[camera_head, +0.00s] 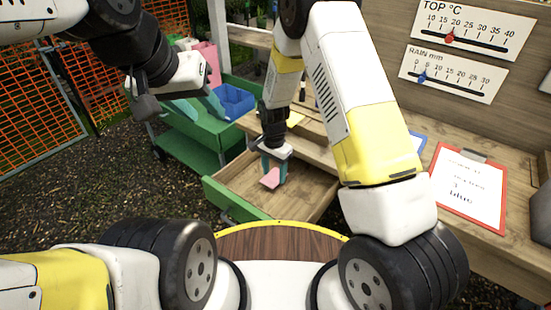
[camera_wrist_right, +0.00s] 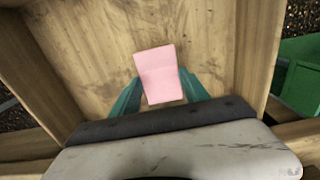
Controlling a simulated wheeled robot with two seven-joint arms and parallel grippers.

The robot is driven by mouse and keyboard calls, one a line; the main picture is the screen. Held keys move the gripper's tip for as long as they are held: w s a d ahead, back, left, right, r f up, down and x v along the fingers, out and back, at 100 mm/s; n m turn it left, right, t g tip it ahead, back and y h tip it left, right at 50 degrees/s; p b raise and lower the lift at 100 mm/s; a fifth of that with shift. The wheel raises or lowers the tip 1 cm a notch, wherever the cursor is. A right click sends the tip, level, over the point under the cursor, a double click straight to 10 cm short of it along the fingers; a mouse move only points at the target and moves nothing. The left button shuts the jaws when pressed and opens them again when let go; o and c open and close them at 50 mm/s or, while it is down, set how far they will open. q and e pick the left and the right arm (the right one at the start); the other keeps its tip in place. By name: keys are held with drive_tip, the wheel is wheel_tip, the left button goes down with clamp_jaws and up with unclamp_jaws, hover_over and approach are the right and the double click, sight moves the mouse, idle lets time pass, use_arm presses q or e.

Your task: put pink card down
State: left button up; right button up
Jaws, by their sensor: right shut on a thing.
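The pink card (camera_head: 271,179) is held by my right gripper (camera_head: 272,166), low inside the open wooden drawer (camera_head: 308,194). In the right wrist view the pink card (camera_wrist_right: 160,74) sits between the two teal fingers of my right gripper (camera_wrist_right: 160,96), over the bare drawer floor (camera_wrist_right: 205,50). I cannot tell whether the card touches the floor. My left gripper (camera_head: 195,108) hangs at the upper left, near the green cart, with its teal fingers apart and nothing seen between them.
The green cart (camera_head: 190,155) with a blue bin (camera_head: 233,100) stands left of the drawer. A red-framed clipboard (camera_head: 468,187) lies on the bench at right. Gauge boards (camera_head: 452,75) hang behind. An orange fence (camera_head: 35,105) is at far left. The drawer looks otherwise empty.

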sight(274, 177)
drive_tip(key=shift+f, duration=1.35)
drive_tip(key=shift+f, duration=0.15)
drive_tip(key=o, duration=1.3)
